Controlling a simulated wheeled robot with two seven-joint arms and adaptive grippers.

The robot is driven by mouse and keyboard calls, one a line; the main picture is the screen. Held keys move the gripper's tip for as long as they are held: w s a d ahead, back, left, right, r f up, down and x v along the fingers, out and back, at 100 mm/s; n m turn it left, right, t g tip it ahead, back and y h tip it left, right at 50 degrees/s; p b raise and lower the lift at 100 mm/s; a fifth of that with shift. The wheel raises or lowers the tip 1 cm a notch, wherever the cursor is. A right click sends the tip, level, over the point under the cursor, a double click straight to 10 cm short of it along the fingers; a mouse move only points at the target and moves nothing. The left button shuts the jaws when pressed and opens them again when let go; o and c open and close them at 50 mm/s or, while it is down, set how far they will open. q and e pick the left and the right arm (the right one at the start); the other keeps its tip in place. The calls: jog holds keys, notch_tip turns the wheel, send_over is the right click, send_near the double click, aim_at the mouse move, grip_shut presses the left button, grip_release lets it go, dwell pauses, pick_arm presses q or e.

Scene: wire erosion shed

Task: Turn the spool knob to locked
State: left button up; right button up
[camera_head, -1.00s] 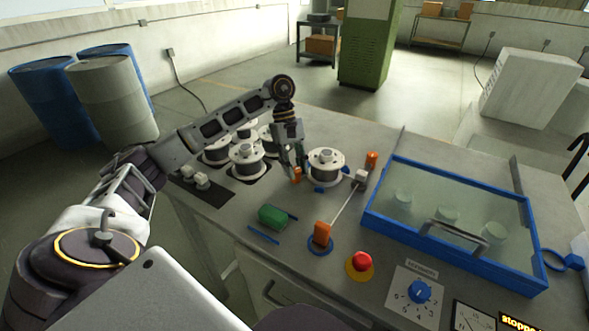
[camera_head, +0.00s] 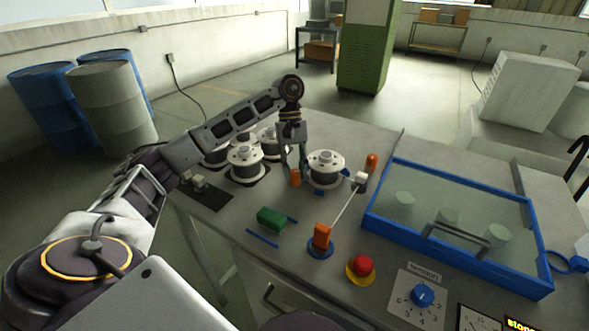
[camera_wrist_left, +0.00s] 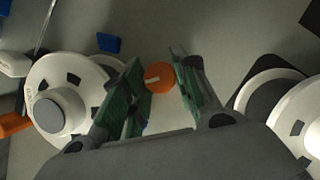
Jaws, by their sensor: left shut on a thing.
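The spool knob looks to be the small orange knob (camera_head: 295,178) beside the single spool (camera_head: 325,169) on the bench. In the left wrist view the round orange knob (camera_wrist_left: 158,77) has a short white mark on its top, lying roughly left to right. My left gripper (camera_head: 292,168) points down over the knob. The fingers hide part of the knob. No locked marking can be read. My right gripper is not in view.
Several spools (camera_head: 245,163) stand left of the gripper. A green block (camera_head: 271,218), an orange block (camera_head: 321,236) and a red button (camera_head: 362,265) lie nearer the front. A blue-framed clear cover (camera_head: 450,265) and a numbered blue dial (camera_head: 422,295) are to the right.

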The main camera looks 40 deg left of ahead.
pick_arm(q)
jog(key=o, duration=0.9)
jog(key=shift+o, duration=0.5)
jog(key=shift+n, duration=0.4)
